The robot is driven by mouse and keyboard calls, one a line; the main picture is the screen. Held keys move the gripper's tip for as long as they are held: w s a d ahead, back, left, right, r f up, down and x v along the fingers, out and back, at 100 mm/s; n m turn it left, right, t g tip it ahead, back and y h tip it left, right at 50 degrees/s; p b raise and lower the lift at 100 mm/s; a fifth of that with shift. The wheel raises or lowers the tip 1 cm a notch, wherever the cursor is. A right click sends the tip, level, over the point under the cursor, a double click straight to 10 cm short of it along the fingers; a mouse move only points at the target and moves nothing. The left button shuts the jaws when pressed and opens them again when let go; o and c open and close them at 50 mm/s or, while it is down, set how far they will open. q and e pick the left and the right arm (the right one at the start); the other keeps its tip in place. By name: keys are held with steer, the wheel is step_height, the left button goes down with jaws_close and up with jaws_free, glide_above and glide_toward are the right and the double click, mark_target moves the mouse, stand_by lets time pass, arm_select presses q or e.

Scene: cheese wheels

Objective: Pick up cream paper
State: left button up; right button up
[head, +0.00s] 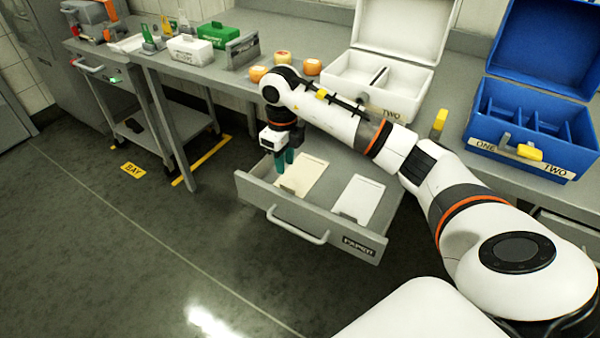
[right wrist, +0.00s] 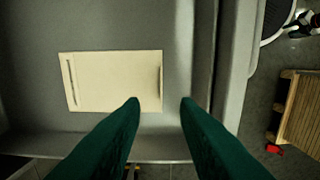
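The cream paper (head: 308,173), a flat cream stack or pad, lies in the open drawer (head: 262,201) labelled PAPER, at its left side. In the right wrist view the cream paper (right wrist: 108,82) lies flat on the grey drawer floor, left of my fingertips. My right gripper (head: 284,160) points down at the drawer's left end, by the paper's edge. Its two green fingers (right wrist: 160,101) are apart with nothing between them. I cannot tell its exact height above the paper. My left gripper is not in view.
White paper (head: 359,198) lies to the right in the same drawer. On the counter stand a white two-part case (head: 376,103), a blue case (head: 532,150), orange cheese wheels (head: 312,67) and a green box (head: 217,36). A grey cart (head: 145,130) stands at left. Floor in front is clear.

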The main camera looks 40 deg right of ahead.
mark_target(287, 186)
step_height(287, 186, down, 3)
steer(key=shift+r, duration=0.1)
steer(key=f, duration=0.5)
steer(key=shift+s+p, duration=0.25)
steer(key=shift+p, duration=0.1)
jaws_close()
